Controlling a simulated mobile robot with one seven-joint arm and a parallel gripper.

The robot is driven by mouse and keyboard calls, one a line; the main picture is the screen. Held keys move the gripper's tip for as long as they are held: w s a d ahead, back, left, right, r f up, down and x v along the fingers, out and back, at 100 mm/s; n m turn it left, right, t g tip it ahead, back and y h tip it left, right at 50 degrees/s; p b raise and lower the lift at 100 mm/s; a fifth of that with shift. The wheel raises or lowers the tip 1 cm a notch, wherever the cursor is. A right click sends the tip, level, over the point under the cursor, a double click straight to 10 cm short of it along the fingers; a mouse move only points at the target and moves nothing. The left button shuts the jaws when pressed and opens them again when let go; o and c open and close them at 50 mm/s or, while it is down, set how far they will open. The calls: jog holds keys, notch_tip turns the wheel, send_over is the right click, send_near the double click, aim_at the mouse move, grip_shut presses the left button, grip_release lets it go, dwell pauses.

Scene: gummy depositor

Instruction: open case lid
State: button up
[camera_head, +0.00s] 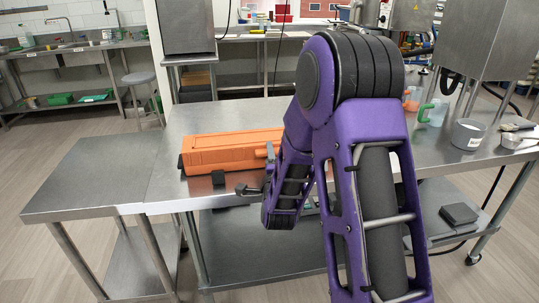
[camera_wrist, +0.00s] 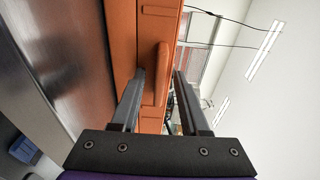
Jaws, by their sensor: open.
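The orange case (camera_head: 222,152) lies on the steel table with its lid looking closed. Its right end is hidden behind my purple arm in the head view. In the wrist view the case (camera_wrist: 122,40) runs along the left of my gripper, and its orange handle (camera_wrist: 161,80) stands out from it. My gripper (camera_wrist: 158,78) is open, with one finger on each side of the handle in this picture. Clear contact with the handle cannot be told. In the head view my gripper is at the front of the case, mostly hidden by my arm.
The steel table (camera_head: 175,127) has bare top left of the case, and a lower side table (camera_head: 95,180) adjoins it. Bottles (camera_head: 433,112) and a grey container (camera_head: 468,133) stand on the right side. A metal hopper (camera_head: 485,40) rises behind them.

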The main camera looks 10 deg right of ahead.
grip_shut()
dwell(1.3)
